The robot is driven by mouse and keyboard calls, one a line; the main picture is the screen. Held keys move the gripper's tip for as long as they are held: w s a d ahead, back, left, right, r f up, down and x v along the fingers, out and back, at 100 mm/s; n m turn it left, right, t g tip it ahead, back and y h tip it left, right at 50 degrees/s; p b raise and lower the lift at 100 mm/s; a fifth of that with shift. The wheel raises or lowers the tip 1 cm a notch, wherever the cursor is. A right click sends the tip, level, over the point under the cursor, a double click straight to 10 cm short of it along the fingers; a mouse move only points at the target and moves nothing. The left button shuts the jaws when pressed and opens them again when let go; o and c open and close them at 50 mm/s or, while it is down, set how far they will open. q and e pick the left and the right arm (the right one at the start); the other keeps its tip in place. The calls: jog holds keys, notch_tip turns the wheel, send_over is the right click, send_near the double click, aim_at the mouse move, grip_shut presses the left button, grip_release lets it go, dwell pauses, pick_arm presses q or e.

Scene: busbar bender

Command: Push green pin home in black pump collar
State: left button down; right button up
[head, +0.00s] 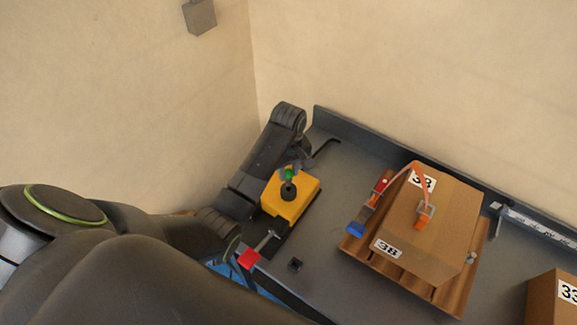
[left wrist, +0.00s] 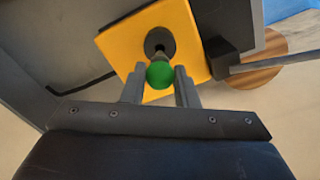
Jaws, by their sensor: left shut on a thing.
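The green pin (head: 289,174) has a round green head and stands over the black collar (head: 288,191) on top of the yellow pump block (head: 305,187). In the left wrist view, the green head (left wrist: 160,74) sits between the two fingers of my left gripper (left wrist: 160,88), which is shut on it. The black collar (left wrist: 159,43) shows just beyond the head on the yellow face (left wrist: 116,43). The pin's shaft is mostly hidden, so I cannot tell how deep it sits. My right gripper is not in view.
A metal bar with a red end (head: 249,258) sticks out in front of the pump. A strapped cardboard box (head: 445,230) rests on a wooden pallet (head: 400,277) to the right. A black hex key (head: 325,146) lies behind. Grey bench surface (head: 325,215) is clear between pump and pallet.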

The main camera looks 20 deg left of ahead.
pick_arm(q)
jog(key=shift+f, duration=0.3)
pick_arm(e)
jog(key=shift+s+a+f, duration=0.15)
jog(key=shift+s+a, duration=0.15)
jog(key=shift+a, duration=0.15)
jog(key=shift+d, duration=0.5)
pick_arm(q)
jog(key=shift+r, duration=0.1)
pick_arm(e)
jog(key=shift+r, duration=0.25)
pick_arm(q)
jog(key=shift+p, duration=0.65)
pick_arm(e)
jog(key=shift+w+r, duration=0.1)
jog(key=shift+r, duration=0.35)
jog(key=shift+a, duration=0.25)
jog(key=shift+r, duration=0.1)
pick_arm(q)
jog(key=shift+p, duration=0.35)
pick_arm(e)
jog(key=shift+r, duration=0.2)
